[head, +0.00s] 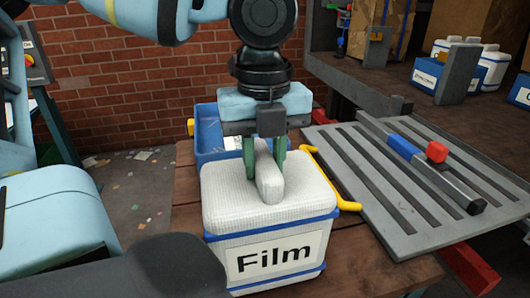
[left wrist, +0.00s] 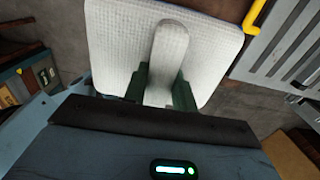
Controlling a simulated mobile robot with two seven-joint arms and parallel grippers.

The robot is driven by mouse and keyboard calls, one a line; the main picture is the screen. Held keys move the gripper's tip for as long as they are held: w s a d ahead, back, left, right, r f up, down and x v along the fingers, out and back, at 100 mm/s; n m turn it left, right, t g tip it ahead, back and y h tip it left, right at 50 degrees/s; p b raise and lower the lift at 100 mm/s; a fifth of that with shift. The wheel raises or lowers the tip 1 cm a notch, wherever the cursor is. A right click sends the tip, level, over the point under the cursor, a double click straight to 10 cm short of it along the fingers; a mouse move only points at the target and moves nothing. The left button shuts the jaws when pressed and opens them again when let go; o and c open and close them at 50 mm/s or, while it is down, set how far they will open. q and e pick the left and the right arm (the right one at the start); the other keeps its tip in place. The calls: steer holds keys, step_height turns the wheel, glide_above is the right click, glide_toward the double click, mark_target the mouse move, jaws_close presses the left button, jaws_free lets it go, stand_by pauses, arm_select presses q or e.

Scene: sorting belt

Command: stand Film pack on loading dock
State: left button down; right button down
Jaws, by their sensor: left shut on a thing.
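The Film pack (head: 222,252) is a white woven box with blue bands and a "Film" label on its front. It is upright at the middle of the head view, at the wooden table. My left gripper (head: 265,172) is above it, shut on the raised grip (head: 268,180) on its lid. In the left wrist view the pack's white lid (left wrist: 112,40) shows beyond my gripper (left wrist: 160,88). The loading dock may be the grey slatted platform (head: 375,190) to the right; no label confirms it. My right gripper is not in view.
A blue tray (head: 207,135) stands behind the pack. A yellow handle (head: 335,180) lies close to the pack's right side. A metal bar with blue and red blocks (head: 403,146) lies across the slatted platform. White and blue packs (head: 494,66) stand on the shelf at the back right.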

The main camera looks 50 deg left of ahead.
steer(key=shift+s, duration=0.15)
arm_select(q)
steer(key=c, duration=1.1)
jaws_free()
steer(key=shift+f, duration=0.1)
step_height(320, 180, up, 12)
steer(key=shift+r+p, duration=0.15)
steer(key=shift+p, duration=0.65)
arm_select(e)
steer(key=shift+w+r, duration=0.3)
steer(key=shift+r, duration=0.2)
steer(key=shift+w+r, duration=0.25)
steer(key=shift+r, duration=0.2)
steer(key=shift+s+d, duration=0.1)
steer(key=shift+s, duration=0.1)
